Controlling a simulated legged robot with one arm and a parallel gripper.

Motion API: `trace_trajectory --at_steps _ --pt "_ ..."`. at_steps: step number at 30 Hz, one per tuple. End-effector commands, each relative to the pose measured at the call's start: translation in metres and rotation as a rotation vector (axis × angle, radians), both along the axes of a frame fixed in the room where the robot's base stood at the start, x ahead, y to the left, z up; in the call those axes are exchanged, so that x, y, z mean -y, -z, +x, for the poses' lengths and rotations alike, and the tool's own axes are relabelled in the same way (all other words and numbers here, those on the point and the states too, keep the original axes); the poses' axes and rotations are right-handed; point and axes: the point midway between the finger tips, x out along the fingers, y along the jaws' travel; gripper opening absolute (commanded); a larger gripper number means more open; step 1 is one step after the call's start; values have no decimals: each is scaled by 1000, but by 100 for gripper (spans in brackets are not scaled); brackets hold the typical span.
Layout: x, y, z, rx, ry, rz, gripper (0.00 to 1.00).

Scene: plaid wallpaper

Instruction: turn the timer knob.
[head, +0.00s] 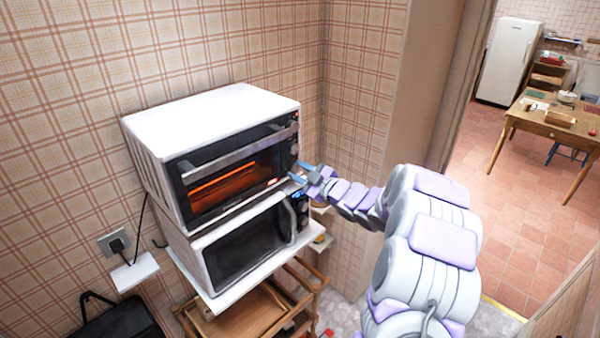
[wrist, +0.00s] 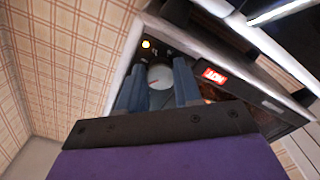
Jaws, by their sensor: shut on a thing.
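The toaster oven (head: 215,117) is white with a dark front and stands on top of a microwave. Its inside glows orange behind the glass door. My gripper (head: 301,172) reaches the right side of the oven's front, at the control panel. In the wrist view, a round pale knob (wrist: 160,76) with a small red mark sits between the two blue fingers of my gripper (wrist: 159,84). The fingers are shut on the knob, one on each side. The head view hides the knob behind my gripper.
The microwave (head: 248,243) is under the oven, on a wooden cart (head: 240,314). The plaid wall (head: 350,110) is close on the right. A black bag (head: 118,318) lies at the lower left. A fridge (head: 508,60) and a wooden table (head: 548,124) are in the far room.

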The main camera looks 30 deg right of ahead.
Motion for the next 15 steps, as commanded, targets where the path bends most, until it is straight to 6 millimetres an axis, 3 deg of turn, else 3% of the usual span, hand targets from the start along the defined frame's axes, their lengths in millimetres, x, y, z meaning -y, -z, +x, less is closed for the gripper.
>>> trace_trajectory --at_steps 1,2,3,9,15 --pt "0 0 0 0 0 0 3" --pt "0 0 0 0 0 0 37" --pt "0 0 0 0 0 0 40" --pt "0 0 0 0 0 0 59" --pt "0 0 0 0 0 0 59"
